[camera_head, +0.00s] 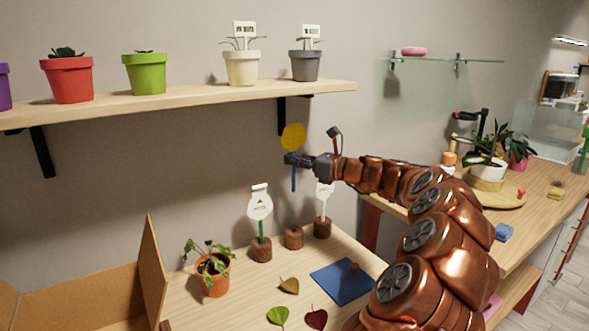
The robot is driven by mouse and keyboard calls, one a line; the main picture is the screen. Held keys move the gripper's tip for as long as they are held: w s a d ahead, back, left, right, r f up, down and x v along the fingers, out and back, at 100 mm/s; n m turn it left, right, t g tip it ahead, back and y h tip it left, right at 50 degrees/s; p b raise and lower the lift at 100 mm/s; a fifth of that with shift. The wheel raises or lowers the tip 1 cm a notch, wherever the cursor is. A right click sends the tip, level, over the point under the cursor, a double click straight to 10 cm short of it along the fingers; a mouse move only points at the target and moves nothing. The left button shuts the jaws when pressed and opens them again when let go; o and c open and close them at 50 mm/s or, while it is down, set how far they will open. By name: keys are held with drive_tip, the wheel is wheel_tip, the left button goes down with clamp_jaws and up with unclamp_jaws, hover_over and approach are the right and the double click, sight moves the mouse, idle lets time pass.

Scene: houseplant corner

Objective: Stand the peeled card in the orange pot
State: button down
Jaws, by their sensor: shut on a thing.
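My gripper (289,160) is shut on the blue stick of a card with a plain yellow rounded head (293,136). It holds this card upright in the air, below the wall shelf and above the table. The blue stick's lower end hangs free. I cannot tell from this view whether the card's face is peeled. The orange pot (212,283) stands upright on the table at lower left, with a leafy green plant in it. The gripper is above and to the right of this pot, well apart from it.
A white card on a green stick (260,206) and another white card (325,197) stand in brown blocks; an empty block (294,237) is between them. A blue mat (340,282), loose leaves and a cardboard box (80,295) occupy the table. The shelf (190,100) holds several pots.

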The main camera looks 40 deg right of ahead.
sight(294, 134)
drive_tip(key=shift+r+p, duration=3.75)
drive_tip(key=shift+p, duration=0.15)
